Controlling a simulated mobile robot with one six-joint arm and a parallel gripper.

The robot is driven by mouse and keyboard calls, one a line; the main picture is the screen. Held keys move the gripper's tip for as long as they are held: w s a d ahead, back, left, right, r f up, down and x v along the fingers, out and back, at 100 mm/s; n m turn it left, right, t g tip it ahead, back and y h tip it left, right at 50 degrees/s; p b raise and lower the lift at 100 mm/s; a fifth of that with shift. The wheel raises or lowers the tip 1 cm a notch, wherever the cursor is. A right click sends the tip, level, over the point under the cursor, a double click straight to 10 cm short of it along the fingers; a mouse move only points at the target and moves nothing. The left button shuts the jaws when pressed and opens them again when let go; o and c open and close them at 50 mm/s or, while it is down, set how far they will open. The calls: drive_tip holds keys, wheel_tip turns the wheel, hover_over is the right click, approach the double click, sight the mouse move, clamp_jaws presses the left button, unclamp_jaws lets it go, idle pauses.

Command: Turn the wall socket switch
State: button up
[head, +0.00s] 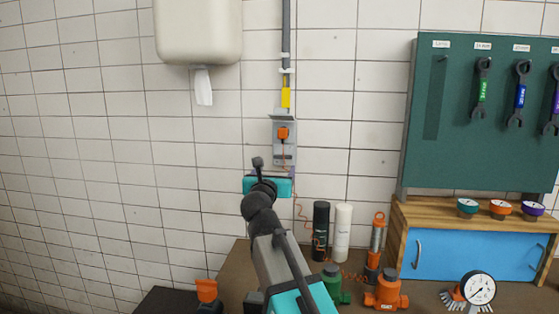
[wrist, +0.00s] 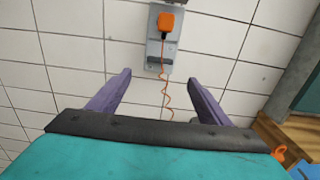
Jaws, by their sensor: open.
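The wall socket (head: 291,152) is a grey box with a hinged cover on the white tiled wall. An orange plug (head: 282,133) sits in its upper part, and a coiled orange cord hangs down. The socket (wrist: 153,52) and plug (wrist: 166,21) also show at the top middle of the wrist view. I cannot make out the switch clearly. My gripper (wrist: 159,77) is open and empty, its purple fingers spread either side of the cord, in line with the socket's lower end.
A grey conduit (head: 286,45) runs up above the socket. A paper dispenser (head: 198,30) hangs at upper left. A black bottle (head: 320,230), a white bottle (head: 342,232) and valves stand on the bench below. A green tool board (head: 440,140) is at right.

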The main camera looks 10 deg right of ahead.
sight(282, 157)
drive_tip(key=shift+p+x, duration=1.1)
drive_tip(key=shift+x, duration=5.45)
drive_tip(key=shift+c, duration=0.2)
drive_tip(key=c, duration=1)
